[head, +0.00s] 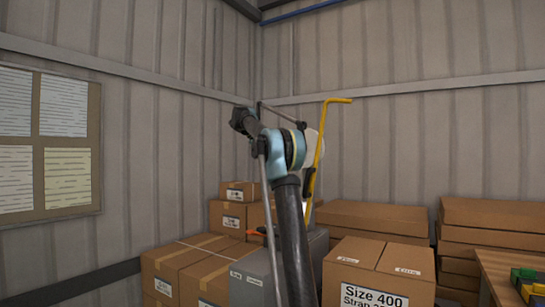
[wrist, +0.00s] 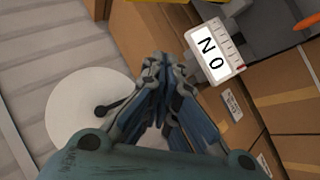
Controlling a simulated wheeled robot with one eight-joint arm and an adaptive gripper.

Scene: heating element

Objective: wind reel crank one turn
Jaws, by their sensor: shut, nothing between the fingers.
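In the wrist view a pale round disc (wrist: 72,112), which may be the reel, lies left of my gripper (wrist: 160,66). A short dark arm or knob (wrist: 106,108) shows against the disc, partly behind my fingers; I cannot tell if it is the crank. My gripper's fingers are together and empty, and I cannot tell whether they touch anything. In the head view a pale round part (head: 314,148) shows behind my arm's blue joint. A yellow bent rod (head: 322,135) stands beside it.
A grey box (head: 258,280) stands low behind my arm. Cardboard boxes (head: 185,265) surround it, with a "Size 400" box (head: 375,280) at right. A white "NO" plate (wrist: 214,56) is right of my fingers in the wrist view. A notice board (head: 100,150) hangs on the left wall.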

